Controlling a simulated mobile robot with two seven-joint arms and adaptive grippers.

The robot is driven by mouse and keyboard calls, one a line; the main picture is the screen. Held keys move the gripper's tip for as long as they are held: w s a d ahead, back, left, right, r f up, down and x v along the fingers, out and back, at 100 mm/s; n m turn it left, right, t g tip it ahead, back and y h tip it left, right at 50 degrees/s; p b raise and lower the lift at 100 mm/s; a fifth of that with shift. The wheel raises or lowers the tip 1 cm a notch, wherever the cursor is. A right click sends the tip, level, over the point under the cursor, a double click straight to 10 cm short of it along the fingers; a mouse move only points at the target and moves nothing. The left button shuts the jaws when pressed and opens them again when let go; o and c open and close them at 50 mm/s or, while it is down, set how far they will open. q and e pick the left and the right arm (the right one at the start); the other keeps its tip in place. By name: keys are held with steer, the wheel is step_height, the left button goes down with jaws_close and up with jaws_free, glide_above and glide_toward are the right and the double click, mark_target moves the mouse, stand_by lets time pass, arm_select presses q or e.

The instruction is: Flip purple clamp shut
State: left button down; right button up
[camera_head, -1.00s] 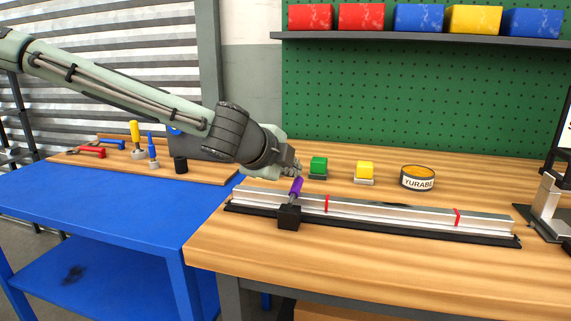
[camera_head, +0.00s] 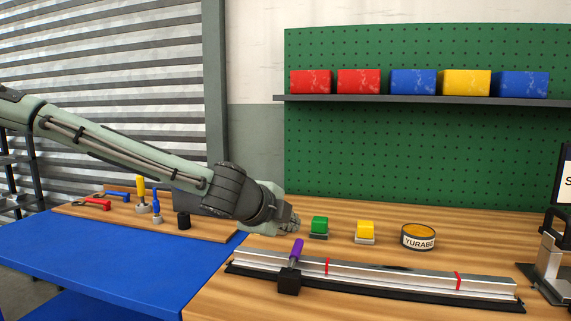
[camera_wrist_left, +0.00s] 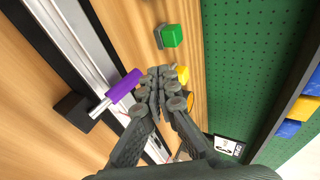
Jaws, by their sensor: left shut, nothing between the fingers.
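The purple clamp handle (camera_head: 296,250) rises at a tilt from a black clamp base (camera_head: 289,281) at the front left of the metal rail assembly (camera_head: 390,276). In the left wrist view the purple handle (camera_wrist_left: 124,86) lies left of my fingers, with its silver rod running to the black base (camera_wrist_left: 76,109). My left gripper (camera_head: 293,222) is shut and empty, just behind the handle's upper end. The left wrist view shows the fingertips (camera_wrist_left: 160,73) together, close to the handle's end; whether they touch it I cannot tell. My right gripper is out of view.
Behind the rail stand a green block (camera_head: 319,226), a yellow block (camera_head: 365,231) and a round tin (camera_head: 418,237). A metal tool (camera_head: 549,265) stands at the right. A blue table (camera_head: 90,255) adjoins on the left. A shelf (camera_head: 430,100) with colored bins hangs behind.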

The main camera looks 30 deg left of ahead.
arm_select(q)
step_height(320, 180, up, 12)
steer(key=a, duration=0.2)
steer(key=shift+w+a+f, duration=0.15)
steer(key=shift+w+a, duration=0.05)
steer(key=shift+w, duration=0.05)
steer(key=shift+s+f, duration=0.1)
